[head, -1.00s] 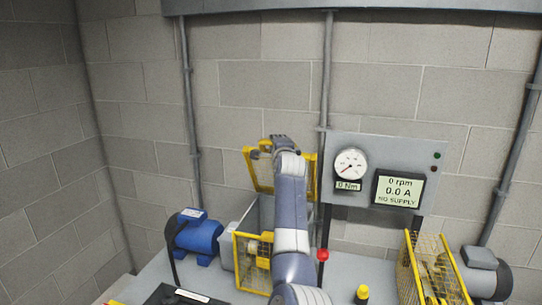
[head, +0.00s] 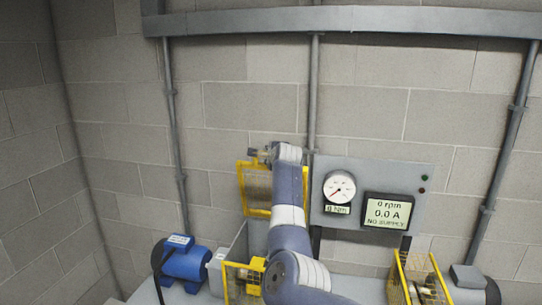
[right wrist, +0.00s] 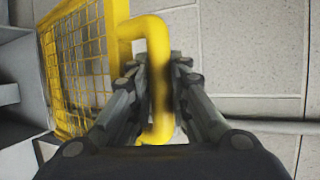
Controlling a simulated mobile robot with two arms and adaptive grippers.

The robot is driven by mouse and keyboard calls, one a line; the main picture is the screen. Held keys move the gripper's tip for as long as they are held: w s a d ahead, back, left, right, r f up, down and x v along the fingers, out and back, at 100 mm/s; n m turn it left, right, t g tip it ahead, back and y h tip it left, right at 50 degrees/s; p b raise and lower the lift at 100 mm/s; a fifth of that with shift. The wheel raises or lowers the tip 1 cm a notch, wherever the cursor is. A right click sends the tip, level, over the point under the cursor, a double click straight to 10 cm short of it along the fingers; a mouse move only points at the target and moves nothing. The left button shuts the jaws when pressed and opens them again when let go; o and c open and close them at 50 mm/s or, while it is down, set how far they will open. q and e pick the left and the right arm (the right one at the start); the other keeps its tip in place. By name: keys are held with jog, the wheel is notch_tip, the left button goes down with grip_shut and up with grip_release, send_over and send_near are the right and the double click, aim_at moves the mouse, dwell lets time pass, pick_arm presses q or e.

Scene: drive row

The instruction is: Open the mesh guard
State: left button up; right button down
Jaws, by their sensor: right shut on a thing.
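The mesh guard (head: 257,188) is a yellow frame with wire mesh. In the head view it stands raised against the back wall, above a grey open housing (head: 238,246). In the right wrist view its mesh (right wrist: 85,62) fills the upper left, with a thick yellow handle (right wrist: 158,48) sticking out from the frame. My right gripper (head: 262,154) is at the guard's top edge. In the right wrist view its fingers (right wrist: 162,85) are shut around the handle. My arm hides part of the guard and housing. My left gripper is not in view.
A blue motor (head: 184,262) stands left of the housing. A grey panel with a dial (head: 339,188) and a display (head: 387,212) reading NO SUPPLY is to the right. Another yellow mesh guard (head: 402,283) and a grey motor (head: 470,283) are at lower right.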

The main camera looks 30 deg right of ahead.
jog(key=c, duration=1.5)
grip_release()
jog(key=shift+a, duration=0.1)
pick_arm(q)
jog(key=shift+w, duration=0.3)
pick_arm(e)
jog(key=shift+v, duration=6.05)
